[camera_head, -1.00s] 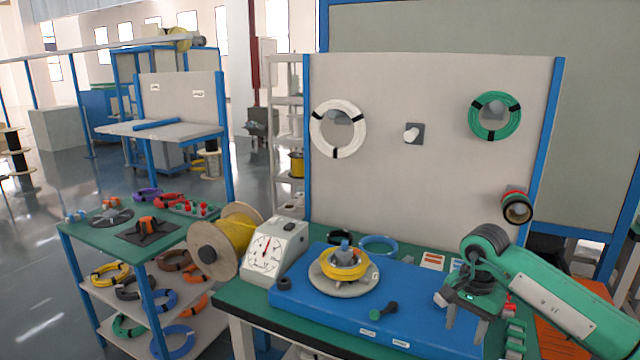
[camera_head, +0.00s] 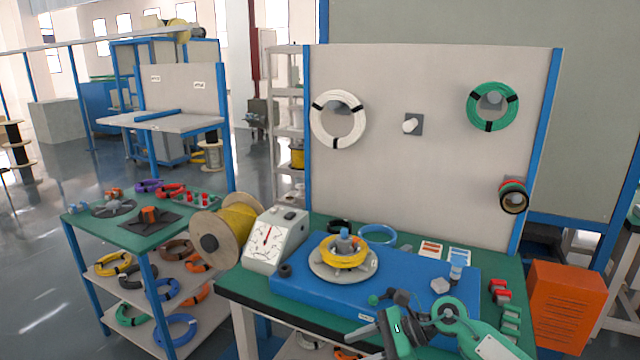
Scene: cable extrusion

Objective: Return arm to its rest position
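My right arm (camera_head: 455,320), green with a pale link, comes in at the lower right. Its gripper (camera_head: 365,346) is low in the picture, in front of the blue board's front edge. Its grey fingers look apart, with nothing seen between them; the bottom edge of the picture cuts off part of them. My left arm and gripper are not in view.
The blue board (camera_head: 310,298) bears a round turntable with a yellow cable coil (camera_head: 343,252). A dial gauge box (camera_head: 275,240) and a yellow spool (camera_head: 228,232) stand left of it. Red and green blocks (camera_head: 505,310) and an orange cabinet (camera_head: 566,305) are at right. White (camera_head: 322,135) and green coils (camera_head: 472,112) hang behind.

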